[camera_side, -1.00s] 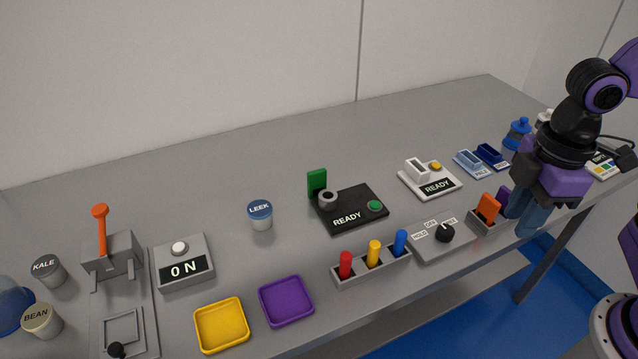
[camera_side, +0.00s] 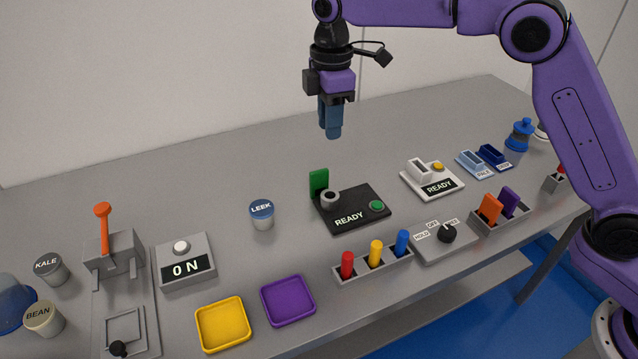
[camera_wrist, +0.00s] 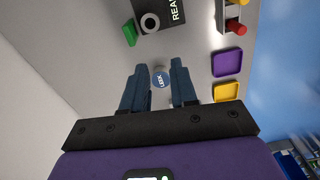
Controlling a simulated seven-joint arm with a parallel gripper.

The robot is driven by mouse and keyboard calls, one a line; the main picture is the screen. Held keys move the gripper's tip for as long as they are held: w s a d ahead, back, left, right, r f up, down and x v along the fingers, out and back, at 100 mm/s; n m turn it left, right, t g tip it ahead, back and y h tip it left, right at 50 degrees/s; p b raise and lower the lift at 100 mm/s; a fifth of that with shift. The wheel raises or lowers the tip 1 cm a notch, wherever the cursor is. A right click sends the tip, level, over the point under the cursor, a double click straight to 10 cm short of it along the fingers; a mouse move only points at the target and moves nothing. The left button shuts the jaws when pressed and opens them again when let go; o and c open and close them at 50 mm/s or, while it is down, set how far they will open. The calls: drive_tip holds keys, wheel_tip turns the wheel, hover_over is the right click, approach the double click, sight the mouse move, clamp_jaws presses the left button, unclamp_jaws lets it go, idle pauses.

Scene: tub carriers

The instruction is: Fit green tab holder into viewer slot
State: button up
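The green tab holder (camera_side: 318,182) stands upright at the back left corner of a black unit (camera_side: 352,208), which has a grey ring, a green button and a READY label. I take this unit to be the viewer. Whether the tab sits in a slot or just beside the unit, I cannot tell. In the wrist view the green tab (camera_wrist: 129,33) is beside the grey ring. My gripper (camera_side: 331,134) hangs high above the table, behind the black unit, pointing down. In the wrist view its fingers (camera_wrist: 160,80) are apart with nothing between them.
The LEEK tub (camera_side: 262,214) stands left of the black unit. A white READY unit (camera_side: 432,179) is to its right. A rack of red, yellow and blue pegs (camera_side: 374,262) and a dial box (camera_side: 445,240) are in front. The table behind is clear.

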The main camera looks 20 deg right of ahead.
drive_tip(key=n, duration=0.1)
hover_over(319, 171)
wheel_tip(319, 171, down, 2)
wheel_tip(319, 171, down, 12)
drive_tip(key=shift+s+a+r, duration=0.15)
drive_tip(key=shift+r, duration=0.1)
drive_tip(key=shift+f, duration=3.15)
clamp_jaws()
